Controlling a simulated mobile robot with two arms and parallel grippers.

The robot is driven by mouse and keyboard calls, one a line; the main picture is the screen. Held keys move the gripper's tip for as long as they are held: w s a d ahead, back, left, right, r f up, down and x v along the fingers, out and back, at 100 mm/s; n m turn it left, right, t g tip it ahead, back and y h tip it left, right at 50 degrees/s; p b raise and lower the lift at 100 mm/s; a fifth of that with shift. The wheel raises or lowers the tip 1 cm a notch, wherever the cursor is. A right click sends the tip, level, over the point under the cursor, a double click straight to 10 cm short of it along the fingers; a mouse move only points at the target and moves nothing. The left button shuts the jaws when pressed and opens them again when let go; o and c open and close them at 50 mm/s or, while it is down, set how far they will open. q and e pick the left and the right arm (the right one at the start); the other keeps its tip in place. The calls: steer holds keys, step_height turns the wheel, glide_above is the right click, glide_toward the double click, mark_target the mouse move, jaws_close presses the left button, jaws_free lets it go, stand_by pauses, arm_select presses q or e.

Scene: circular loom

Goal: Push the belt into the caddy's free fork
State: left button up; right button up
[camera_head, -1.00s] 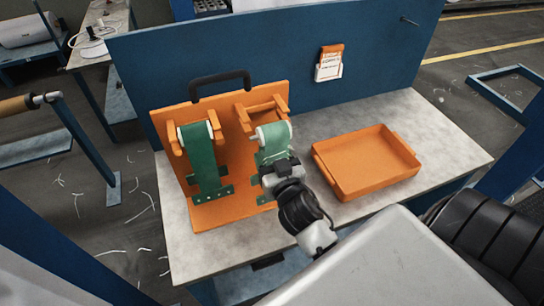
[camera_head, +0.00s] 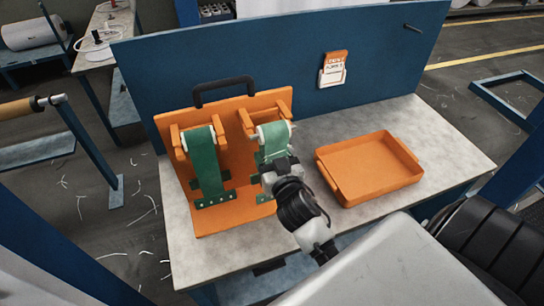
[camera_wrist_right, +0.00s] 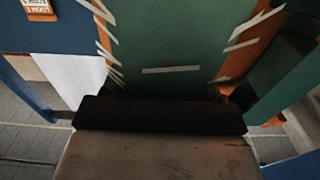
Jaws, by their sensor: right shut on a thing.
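The orange caddy (camera_head: 233,212) stands on the table with two forks. The left fork (camera_head: 176,141) holds a green belt (camera_head: 208,168) on a white roller. The right, free fork (camera_head: 246,123) has the other green belt (camera_head: 272,136) at its prongs, its white roller ends showing. Whether the roller is fully seated I cannot tell. My right gripper (camera_head: 274,168) is shut on this belt's lower part, in front of the caddy. In the right wrist view green belt cloth (camera_wrist_right: 165,45) hangs directly ahead; the fingertips are indistinct. My left gripper is not in view.
An empty orange tray (camera_head: 368,172) lies on the table to the right. A black handle (camera_head: 222,88) tops the caddy. A blue panel (camera_head: 290,55) with an orange-and-white card holder (camera_head: 333,70) rises behind. Bare tabletop (camera_head: 315,130) lies between caddy and tray.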

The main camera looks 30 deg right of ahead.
steer(key=shift+x, duration=1.8)
steer(key=o, duration=1.6)
steer(key=shift+s+a, duration=0.1)
steer(key=shift+s, duration=0.1)
steer(key=shift+b+v, duration=1.55)
steer(key=shift+v, duration=3.75)
